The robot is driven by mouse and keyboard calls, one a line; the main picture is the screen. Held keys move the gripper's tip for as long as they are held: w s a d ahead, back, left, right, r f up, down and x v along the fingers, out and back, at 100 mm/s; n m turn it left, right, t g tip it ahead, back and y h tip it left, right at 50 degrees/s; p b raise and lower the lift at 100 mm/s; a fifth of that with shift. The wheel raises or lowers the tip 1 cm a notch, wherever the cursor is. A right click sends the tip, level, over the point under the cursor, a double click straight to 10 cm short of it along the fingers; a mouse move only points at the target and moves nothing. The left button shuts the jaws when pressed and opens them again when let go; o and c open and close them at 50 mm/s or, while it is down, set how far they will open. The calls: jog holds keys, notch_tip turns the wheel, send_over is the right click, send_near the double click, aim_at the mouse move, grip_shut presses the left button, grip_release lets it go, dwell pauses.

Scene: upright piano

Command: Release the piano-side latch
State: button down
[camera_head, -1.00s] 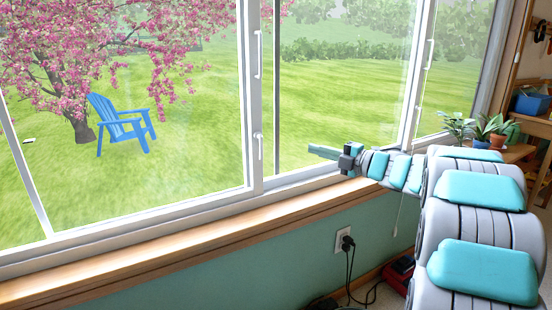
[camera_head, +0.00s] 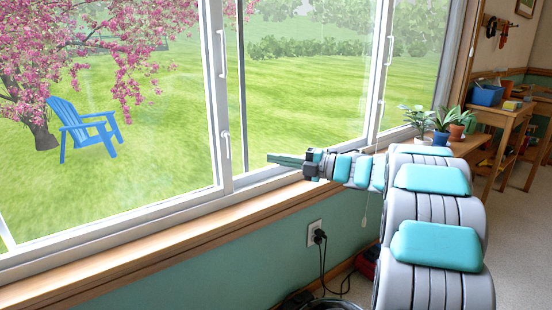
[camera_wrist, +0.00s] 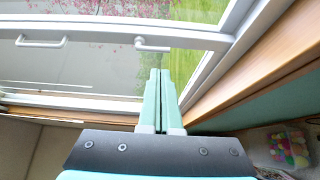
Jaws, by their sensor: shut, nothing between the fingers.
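A white latch lever (camera_head: 226,145) sits low on the upright where the sliding panes meet. A white pull handle (camera_head: 222,53) is above it on the same upright. In the wrist view, a lever-like white fitting (camera_wrist: 152,45) lies just beyond my fingertips, and a bar handle (camera_wrist: 42,41) is farther left. My gripper (camera_head: 268,158) reaches in from the right, just above the sill, with its tips to the right of the latch and apart from it. In the wrist view my gripper (camera_wrist: 160,72) has its two green fingers together and empty. The piano is not in view.
Another white handle (camera_head: 389,50) is on the right window upright. The wooden sill (camera_head: 140,240) runs below the window and my arm. Potted plants (camera_head: 440,125) stand right, behind my arm. A cord hangs below my wrist. A plugged outlet (camera_head: 315,233) is on the wall.

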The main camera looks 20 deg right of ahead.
aim_at(229, 147)
jog(key=p+x, duration=0.1)
jog(key=x, duration=1)
